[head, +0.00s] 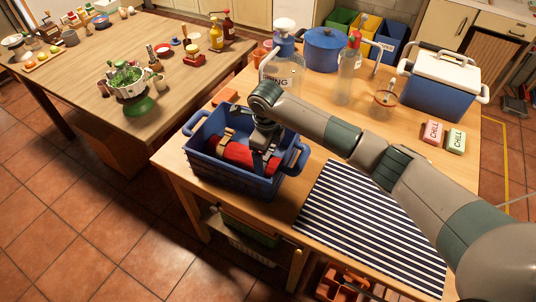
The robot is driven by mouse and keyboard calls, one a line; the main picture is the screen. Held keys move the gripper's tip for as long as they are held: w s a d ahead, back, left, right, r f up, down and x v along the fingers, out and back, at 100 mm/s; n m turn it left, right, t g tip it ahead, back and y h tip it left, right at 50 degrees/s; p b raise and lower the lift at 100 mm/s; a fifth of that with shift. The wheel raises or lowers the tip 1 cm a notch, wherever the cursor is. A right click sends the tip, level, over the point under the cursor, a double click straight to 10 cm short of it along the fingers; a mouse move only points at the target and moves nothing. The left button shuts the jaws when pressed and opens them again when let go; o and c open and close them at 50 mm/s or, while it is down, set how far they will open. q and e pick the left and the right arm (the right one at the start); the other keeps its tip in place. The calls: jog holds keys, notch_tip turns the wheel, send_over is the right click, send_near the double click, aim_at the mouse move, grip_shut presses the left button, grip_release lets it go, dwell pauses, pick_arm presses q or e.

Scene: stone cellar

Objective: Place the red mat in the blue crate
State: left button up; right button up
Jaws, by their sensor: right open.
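The blue crate (222,177) stands at the near left corner of the wooden table. The red mat (236,154) is rolled up and lies inside the crate, with a tan strap showing near its left end. My right gripper (265,163) reaches down into the crate at the right part of the roll. It is open, with its fingers around or close beside the mat; whether they touch it is unclear. The gripper and crate wall hide part of the roll's right end. My left gripper is not in view.
A striped cloth (372,226) lies right of the crate. Behind stand a clear jug (284,75), a bottle (349,75), a blue pot (324,50) and a blue-and-white cooler (438,88). A second table (85,72) with dishes stands at the left.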

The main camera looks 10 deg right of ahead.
notch_tip(320, 180, up, 12)
jog(key=s+b, duration=0.1)
jog(key=b, duration=0.3)
jog(key=shift+a+f, duration=0.15)
dwell(0.7)
